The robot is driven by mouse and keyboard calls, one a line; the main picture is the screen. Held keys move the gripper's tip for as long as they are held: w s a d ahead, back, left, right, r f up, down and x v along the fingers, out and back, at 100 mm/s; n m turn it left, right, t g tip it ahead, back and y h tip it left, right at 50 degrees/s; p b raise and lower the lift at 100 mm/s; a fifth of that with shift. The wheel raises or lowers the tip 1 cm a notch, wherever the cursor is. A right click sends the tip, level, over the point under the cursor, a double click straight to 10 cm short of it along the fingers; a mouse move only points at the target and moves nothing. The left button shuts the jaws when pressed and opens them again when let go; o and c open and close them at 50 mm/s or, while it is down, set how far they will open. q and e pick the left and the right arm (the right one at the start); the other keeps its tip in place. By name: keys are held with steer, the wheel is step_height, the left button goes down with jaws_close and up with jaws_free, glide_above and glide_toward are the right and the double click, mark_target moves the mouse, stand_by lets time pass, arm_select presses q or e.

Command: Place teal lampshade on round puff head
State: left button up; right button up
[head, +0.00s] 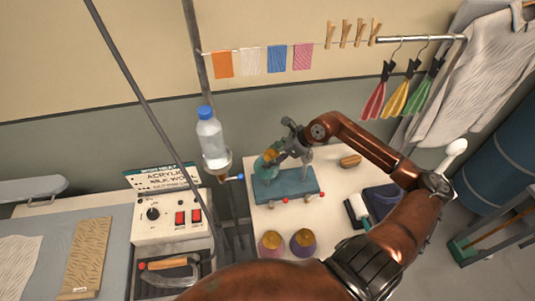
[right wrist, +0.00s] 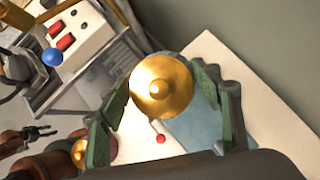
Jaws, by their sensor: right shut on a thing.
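My right gripper (head: 279,154) is shut on the teal lampshade (head: 265,165), above the left part of a teal stand (head: 285,187). In the right wrist view its green-padded fingers (right wrist: 160,95) flank a round gold top (right wrist: 158,86) with a small knob. The stand carries short rods tipped with red balls. The gripper covers much of its back, and I cannot make out the round puff head for certain. My left gripper (right wrist: 42,132) shows small at the lower left of the right wrist view; its jaws are too small to judge.
A pink shade (head: 272,244) and a purple shade (head: 303,243), both gold-topped, stand at the table's front. A water bottle (head: 211,138) hangs left of the stand. A control box (head: 172,215) is further left. A brush (head: 358,210) lies right of the stand.

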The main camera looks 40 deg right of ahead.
steer(key=shift+w+a+r+g+h+p, duration=0.2)
steer(key=shift+w+r+g+h+p, duration=0.4)
steer(key=shift+w+r+g+p, duration=0.15)
steer(key=shift+w+a+f+g+h+p, duration=0.1)
steer(key=shift+w+a+g+h+p, duration=0.15)
steer(key=shift+g+p, duration=0.35)
steer(key=shift+s+f+p, duration=0.1)
steer(key=shift+f+p, duration=0.2)
steer(key=shift+f, duration=0.65)
steer(key=o, duration=1.2)
steer(key=b+v, duration=0.3)
steer(key=v, duration=0.7)
steer(key=shift+s+d+r, duration=0.15)
steer(key=shift+r, duration=0.15)
steer(key=shift+s+r, duration=0.2)
steer(key=shift+r, duration=0.5)
